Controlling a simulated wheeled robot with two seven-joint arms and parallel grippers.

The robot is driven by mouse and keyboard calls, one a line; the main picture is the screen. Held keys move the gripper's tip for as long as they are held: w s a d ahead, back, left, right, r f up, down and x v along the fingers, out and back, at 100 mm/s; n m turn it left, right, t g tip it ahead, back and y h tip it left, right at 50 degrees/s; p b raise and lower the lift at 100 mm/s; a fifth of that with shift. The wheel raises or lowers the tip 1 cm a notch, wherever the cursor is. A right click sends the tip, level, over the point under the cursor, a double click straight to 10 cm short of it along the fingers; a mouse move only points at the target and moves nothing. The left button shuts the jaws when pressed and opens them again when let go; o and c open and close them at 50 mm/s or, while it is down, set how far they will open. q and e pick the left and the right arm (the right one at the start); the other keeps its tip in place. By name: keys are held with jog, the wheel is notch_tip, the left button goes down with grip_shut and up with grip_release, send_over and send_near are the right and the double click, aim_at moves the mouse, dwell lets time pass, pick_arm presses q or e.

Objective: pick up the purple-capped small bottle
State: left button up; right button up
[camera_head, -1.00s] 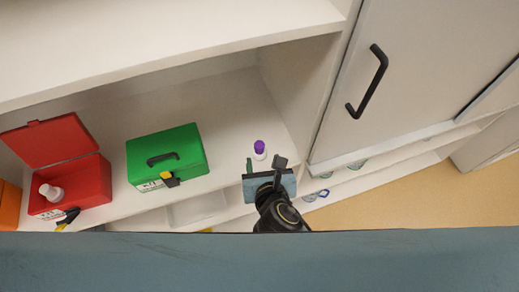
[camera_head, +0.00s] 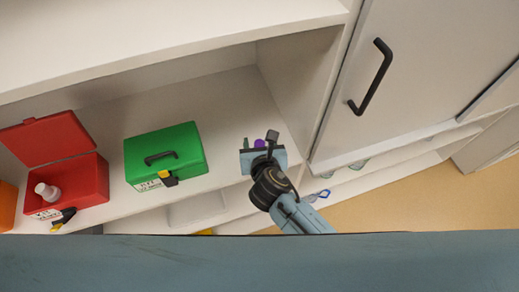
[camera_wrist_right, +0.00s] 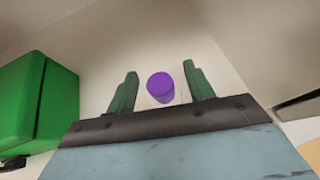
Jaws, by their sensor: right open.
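The purple-capped small bottle (camera_head: 260,142) stands on the shelf to the right of the green box, mostly hidden behind my right gripper in the head view. In the right wrist view its purple cap (camera_wrist_right: 160,85) shows between the two green fingers, with clear space on both sides. My right gripper (camera_head: 259,140) is open, and its fingers reach to either side of the bottle. It also shows in the right wrist view (camera_wrist_right: 160,88). I cannot tell whether a finger touches the bottle. My left gripper is not in view.
A closed green box (camera_head: 166,155) with a black handle stands left of the bottle. An open red box (camera_head: 88,183) with a white bottle (camera_head: 47,191) in it stands further left. A cabinet side panel (camera_head: 305,85) rises at the right. The shelf behind the bottle is clear.

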jog(key=c, duration=1.1)
